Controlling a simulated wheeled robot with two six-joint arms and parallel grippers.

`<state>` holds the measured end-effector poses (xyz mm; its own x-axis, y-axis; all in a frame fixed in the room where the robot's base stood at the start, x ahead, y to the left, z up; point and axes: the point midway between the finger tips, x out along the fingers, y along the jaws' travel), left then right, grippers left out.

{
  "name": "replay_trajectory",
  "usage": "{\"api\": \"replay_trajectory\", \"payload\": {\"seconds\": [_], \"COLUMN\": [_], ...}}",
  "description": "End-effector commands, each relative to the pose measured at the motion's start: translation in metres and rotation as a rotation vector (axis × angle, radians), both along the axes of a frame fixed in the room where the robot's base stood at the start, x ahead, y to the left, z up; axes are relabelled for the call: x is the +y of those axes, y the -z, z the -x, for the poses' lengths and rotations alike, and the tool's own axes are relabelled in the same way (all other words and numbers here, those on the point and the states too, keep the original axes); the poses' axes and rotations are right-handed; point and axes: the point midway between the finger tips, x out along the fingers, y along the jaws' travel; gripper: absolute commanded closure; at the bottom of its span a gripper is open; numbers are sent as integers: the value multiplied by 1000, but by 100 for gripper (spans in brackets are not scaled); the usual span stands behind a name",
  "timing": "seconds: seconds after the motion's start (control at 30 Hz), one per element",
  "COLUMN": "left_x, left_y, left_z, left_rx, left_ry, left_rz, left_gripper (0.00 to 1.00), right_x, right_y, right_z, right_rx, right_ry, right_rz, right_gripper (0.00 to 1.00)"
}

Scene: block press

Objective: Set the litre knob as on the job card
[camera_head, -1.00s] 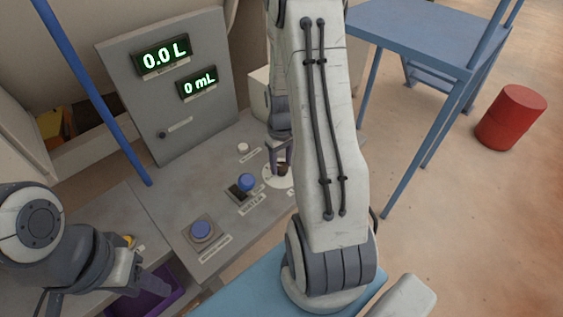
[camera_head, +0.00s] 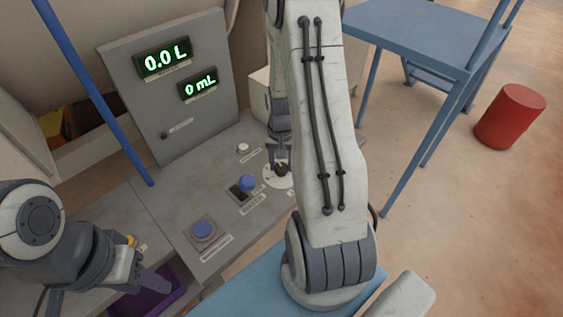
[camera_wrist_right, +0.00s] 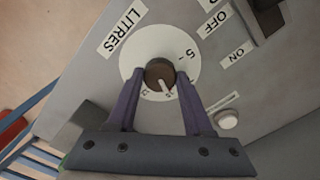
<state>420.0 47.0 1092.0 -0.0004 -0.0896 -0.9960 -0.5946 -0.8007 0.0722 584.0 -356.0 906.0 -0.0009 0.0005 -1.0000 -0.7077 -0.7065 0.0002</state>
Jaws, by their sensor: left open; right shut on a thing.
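The litre knob (camera_wrist_right: 160,74) is a dark brown round knob with a pale pointer line, on a white dial (camera_wrist_right: 186,48) beside a LITRES label (camera_wrist_right: 124,27). In the right wrist view the pointer slants down and slightly right; the nearby dial marks are partly hidden and hard to read. My right gripper (camera_wrist_right: 158,77) is shut on the knob, one finger each side. In the head view the knob (camera_head: 283,168) is partly hidden by my right gripper (camera_head: 279,164). The upper display (camera_head: 166,60) reads 0.0 L. My left gripper (camera_head: 155,286) is open, away from the knob. I cannot identify a job card.
The lower display (camera_head: 198,86) reads 0 mL. A blue-topped lever (camera_head: 246,183) by a WATER label and a blue button (camera_head: 203,230) sit on the grey console. A red drum (camera_head: 510,117) stands at right.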

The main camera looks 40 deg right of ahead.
Motion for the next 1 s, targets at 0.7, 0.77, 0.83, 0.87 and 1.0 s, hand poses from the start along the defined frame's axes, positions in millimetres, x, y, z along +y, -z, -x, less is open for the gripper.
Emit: {"api": "replay_trajectory", "payload": {"seconds": [0.7,0.77,0.83,0.87,1.0], "left_x": [0,0,0,0,0], "left_y": [-2,-2,-2,-2,-1], "left_z": [0,0,0,0,0], "left_rx": [0,0,0,0,0], "left_ry": [0,0,0,0,0], "left_rz": [0,0,0,0,0], "left_gripper": [50,50,50,50,50], "right_x": [0,0,0,0,0], "right_y": [-1,-1,-1,-1,0], "right_z": [-1,-1,-1,-1,0], "right_rx": [-3,-3,-3,-2,-2], "right_ry": [96,96,96,96,96], "right_rz": [1,1,1,1,1], "right_gripper": [100,45,19,19,19]}}
